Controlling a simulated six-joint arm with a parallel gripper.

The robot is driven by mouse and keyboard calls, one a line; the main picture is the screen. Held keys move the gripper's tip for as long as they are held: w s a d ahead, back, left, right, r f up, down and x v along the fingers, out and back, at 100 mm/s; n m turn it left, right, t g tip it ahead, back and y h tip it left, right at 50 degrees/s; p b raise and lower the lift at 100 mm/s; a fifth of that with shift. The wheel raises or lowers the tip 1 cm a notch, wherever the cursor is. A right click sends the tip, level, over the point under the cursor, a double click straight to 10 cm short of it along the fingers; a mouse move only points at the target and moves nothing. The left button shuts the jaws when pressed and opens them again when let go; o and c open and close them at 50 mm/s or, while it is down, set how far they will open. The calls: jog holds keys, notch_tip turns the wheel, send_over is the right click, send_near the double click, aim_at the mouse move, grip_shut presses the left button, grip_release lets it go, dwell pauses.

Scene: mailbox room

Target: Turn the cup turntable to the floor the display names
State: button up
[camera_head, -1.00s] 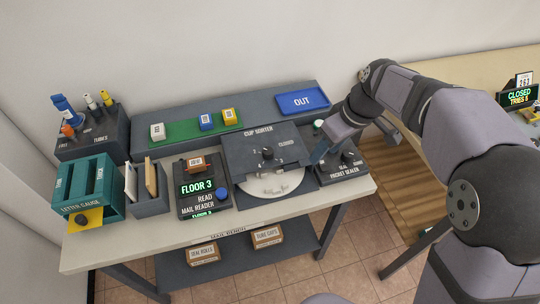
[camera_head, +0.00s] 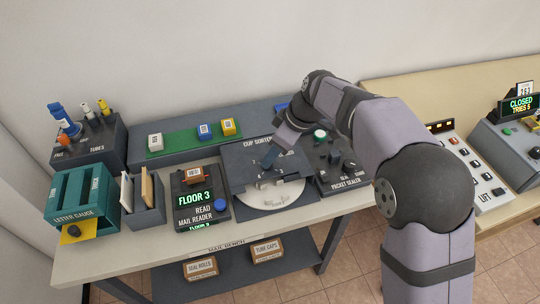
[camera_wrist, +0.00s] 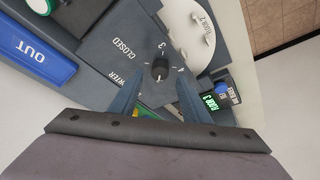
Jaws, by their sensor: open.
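The cup sorter (camera_head: 240,165) is a dark panel on the mail bench with a pale round turntable (camera_head: 275,196) at its front. In the wrist view the turntable (camera_wrist: 197,30) shows small pegs and a floor label. A black knob (camera_wrist: 160,68) sits on the panel among the markings "CLOSED" and "3". The mail reader's display (camera_head: 194,197) reads "FLOOR 3" in green. My gripper (camera_wrist: 160,90) is open and empty, its two blue fingers on either side of the knob in the wrist view; contact cannot be told. In the head view my gripper (camera_head: 269,160) is over the sorter panel.
The packet sealer (camera_head: 343,180) stands right of the sorter. The mail reader, with a blue button (camera_head: 221,203), stands left of it. The blue OUT tray (camera_wrist: 32,48) lies behind, largely hidden by my arm in the head view.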

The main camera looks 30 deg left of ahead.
jog(key=shift+x, duration=1.6)
jog(key=shift+c, duration=0.6)
grip_shut()
